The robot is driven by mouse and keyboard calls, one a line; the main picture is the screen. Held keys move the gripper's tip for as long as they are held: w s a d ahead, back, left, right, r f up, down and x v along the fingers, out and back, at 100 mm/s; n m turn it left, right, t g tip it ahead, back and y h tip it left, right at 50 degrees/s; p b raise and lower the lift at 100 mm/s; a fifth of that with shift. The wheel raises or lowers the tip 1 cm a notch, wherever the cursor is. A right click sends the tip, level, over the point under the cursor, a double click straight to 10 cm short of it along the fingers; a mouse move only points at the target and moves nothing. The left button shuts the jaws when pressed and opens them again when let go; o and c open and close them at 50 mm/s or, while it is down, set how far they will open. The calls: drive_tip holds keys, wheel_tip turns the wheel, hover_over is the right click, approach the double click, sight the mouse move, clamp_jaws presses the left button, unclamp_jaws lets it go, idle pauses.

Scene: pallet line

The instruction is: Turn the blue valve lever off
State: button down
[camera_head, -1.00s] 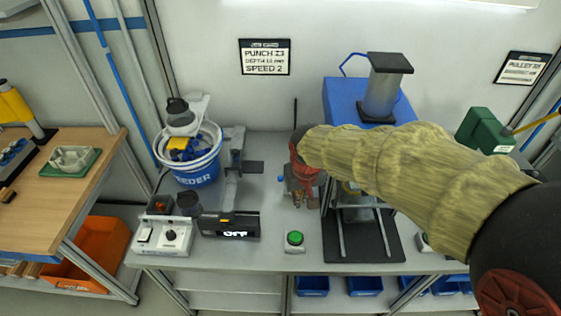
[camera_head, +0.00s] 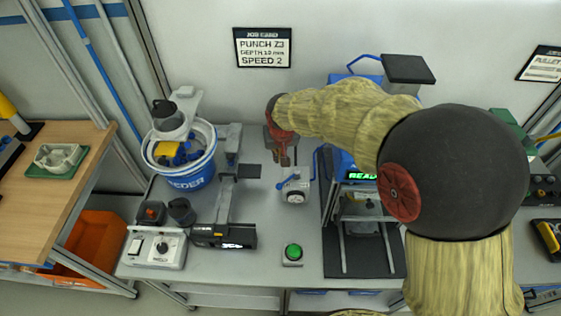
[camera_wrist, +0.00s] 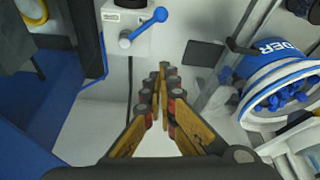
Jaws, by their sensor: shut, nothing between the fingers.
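The valve (camera_head: 295,194) is a small white-grey body on the bench, left of the punch machine. In the head view the ball points to the lower left. My gripper (camera_head: 284,161) points down just behind the valve. Its fingers (camera_wrist: 162,80) are shut and empty, apart from the lever. Part of the valve body is cut off in the wrist view.
A white and blue feeder bucket (camera_head: 190,178) stands to the left, with a grey bracket and plate (camera_head: 240,171) between it and my gripper. A green button (camera_head: 292,253) is in front. The punch machine (camera_head: 337,237) is close on the right. A job card hangs behind.

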sight(288, 179)
drive_tip(key=shift+r, duration=0.15)
drive_tip(key=shift+w, duration=0.1)
wheel_tip(288, 179, down, 10)
drive_tip(key=b, duration=0.1)
drive_tip(key=shift+s, duration=0.3)
idle(0.6)
idle(0.4)
